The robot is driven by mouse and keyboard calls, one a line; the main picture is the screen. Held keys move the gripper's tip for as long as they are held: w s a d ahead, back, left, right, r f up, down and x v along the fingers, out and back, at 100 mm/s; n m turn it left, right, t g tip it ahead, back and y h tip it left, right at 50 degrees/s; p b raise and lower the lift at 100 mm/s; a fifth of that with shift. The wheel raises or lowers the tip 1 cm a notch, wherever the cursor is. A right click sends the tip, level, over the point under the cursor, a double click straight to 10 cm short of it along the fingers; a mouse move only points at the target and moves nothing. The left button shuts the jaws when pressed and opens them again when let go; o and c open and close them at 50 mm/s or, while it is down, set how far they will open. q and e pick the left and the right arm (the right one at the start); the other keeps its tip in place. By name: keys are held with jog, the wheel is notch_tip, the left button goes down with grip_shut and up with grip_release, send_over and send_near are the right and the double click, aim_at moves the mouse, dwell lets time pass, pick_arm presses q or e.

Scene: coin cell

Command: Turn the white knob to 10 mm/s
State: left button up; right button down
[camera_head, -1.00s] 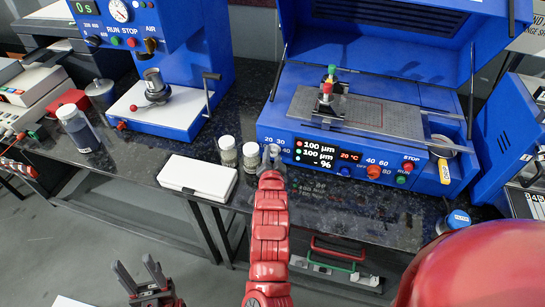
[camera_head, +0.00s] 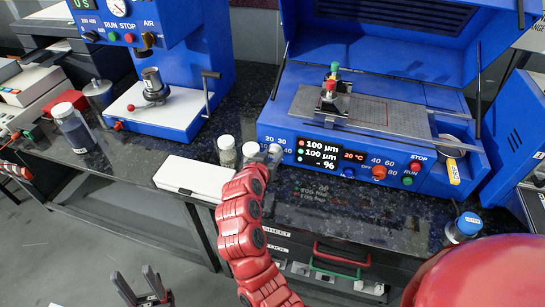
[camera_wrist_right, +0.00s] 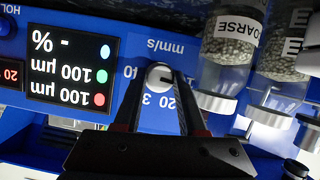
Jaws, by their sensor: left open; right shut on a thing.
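The white knob (camera_wrist_right: 160,76) is on the blue front panel of the coating machine (camera_head: 400,180), beside its display. In the right wrist view the panel is upside down, with "mm/s" and dial numbers around the knob. My right gripper (camera_wrist_right: 160,84) has its two dark fingers on either side of the knob and is shut on it. The fingers hide part of the dial, and I cannot tell where the knob points. In the head view my right gripper (camera_head: 271,156) is small at the panel's left end. My left gripper (camera_head: 140,284) is open and empty, low at the left.
Glass jars (camera_head: 227,150) of grains stand close beside the knob; one reads COARSE in the wrist view. A white box (camera_head: 194,178) lies left of them. A blue-capped jar (camera_head: 464,227) stands at the right.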

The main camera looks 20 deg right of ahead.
jog(key=shift+n, duration=0.4)
dwell(0.3)
jog(key=shift+c, duration=2.3)
grip_release()
